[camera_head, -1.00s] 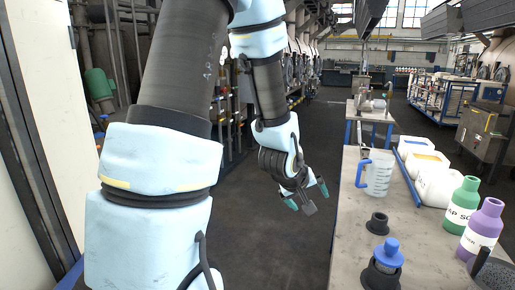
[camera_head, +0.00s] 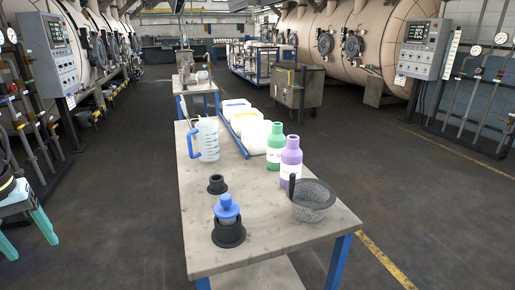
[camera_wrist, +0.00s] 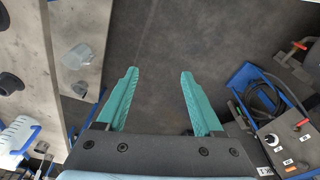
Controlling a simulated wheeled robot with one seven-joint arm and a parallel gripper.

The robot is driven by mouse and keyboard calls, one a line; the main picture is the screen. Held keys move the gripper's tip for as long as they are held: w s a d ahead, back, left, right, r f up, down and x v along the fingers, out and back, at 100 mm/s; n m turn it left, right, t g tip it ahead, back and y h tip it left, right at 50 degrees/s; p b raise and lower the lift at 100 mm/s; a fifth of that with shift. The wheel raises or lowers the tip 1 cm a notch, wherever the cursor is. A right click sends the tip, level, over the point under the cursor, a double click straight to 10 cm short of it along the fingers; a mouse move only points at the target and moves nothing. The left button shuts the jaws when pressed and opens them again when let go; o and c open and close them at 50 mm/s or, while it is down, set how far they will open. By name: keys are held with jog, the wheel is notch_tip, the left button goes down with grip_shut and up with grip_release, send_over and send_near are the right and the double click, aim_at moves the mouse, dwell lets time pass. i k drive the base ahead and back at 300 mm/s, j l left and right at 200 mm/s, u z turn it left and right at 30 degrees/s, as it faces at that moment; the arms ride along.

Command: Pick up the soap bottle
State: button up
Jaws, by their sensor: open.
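The soap bottle (camera_head: 275,146) is a green bottle with a white label, upright on the grey worktable (camera_head: 256,246) in the head view. It stands just behind and left of a purple bottle (camera_head: 290,160). My gripper (camera_head: 29,248) is at the far left edge of the head view, well away from the table and bottle. In the wrist view my gripper (camera_wrist: 159,72) has its teal fingers apart, with only dark floor between them. I cannot make out the soap bottle in the wrist view.
A measuring jug (camera_head: 207,140), white canisters (camera_head: 254,136), a blue-topped item (camera_head: 227,208) in a black holder, a small black ring (camera_head: 217,184) and a grey mesh bowl (camera_head: 313,202) share the tabletop. Open floor lies right of the table.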

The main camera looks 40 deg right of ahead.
aim_at(276, 140)
jog(key=k+l+u, duration=0.1)
jog(key=u, duration=0.25)
jog(key=k+l+u, duration=0.1)
jog(key=l+u, duration=0.25)
jog(key=k+l+u, duration=0.45)
jog(key=k+l, duration=0.95)
jog(key=k, duration=0.1)
